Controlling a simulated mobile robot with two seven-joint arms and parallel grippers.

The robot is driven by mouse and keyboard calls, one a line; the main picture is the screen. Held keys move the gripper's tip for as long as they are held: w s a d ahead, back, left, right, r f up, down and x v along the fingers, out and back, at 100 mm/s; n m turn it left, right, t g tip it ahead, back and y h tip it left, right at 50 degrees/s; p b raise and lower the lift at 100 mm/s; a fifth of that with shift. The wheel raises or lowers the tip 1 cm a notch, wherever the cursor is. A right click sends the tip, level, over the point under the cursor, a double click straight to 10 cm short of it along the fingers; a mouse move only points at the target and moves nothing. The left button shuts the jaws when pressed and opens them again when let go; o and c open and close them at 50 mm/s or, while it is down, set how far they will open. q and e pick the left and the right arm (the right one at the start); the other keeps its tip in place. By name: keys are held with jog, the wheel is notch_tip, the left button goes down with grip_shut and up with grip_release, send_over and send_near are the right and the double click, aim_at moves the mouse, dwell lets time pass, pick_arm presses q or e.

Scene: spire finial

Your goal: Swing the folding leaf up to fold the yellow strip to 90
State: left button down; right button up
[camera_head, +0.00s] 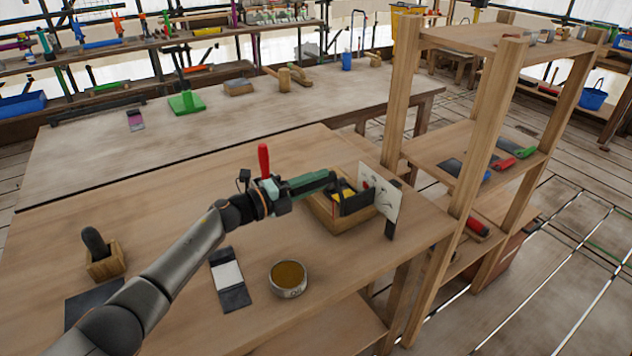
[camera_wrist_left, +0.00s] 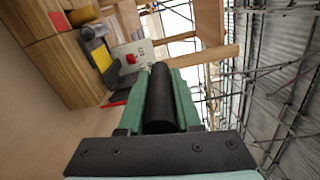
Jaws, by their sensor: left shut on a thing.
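My left gripper (camera_head: 328,180) reaches rightward over the near table to the wooden bending block (camera_head: 326,212). In the left wrist view its green fingers (camera_wrist_left: 160,82) are shut on a black cylindrical bar (camera_wrist_left: 160,105), which looks like the leaf's handle. The yellow strip (camera_wrist_left: 102,58) shows beside a dark grey rounded part (camera_wrist_left: 92,32) on the block; a little of it shows in the head view (camera_head: 348,192). A dark plate (camera_head: 357,204) stands at the block's right side, before a white marked card (camera_head: 385,195). The strip's exact angle cannot be told. My right gripper is not in view.
A tin of brownish contents (camera_head: 289,278) and a dark pad with a white panel (camera_head: 230,278) lie in front. A red upright handle (camera_head: 264,161) shows beside my left gripper. A wooden shelf rack (camera_head: 487,120) stands close on the right.

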pick_arm(q)
jog(key=c, duration=0.6)
grip_release()
jog(key=shift+a, duration=0.1)
jog(key=v, duration=1.2)
jog(key=shift+s+a, duration=0.1)
jog(key=shift+s, duration=0.05)
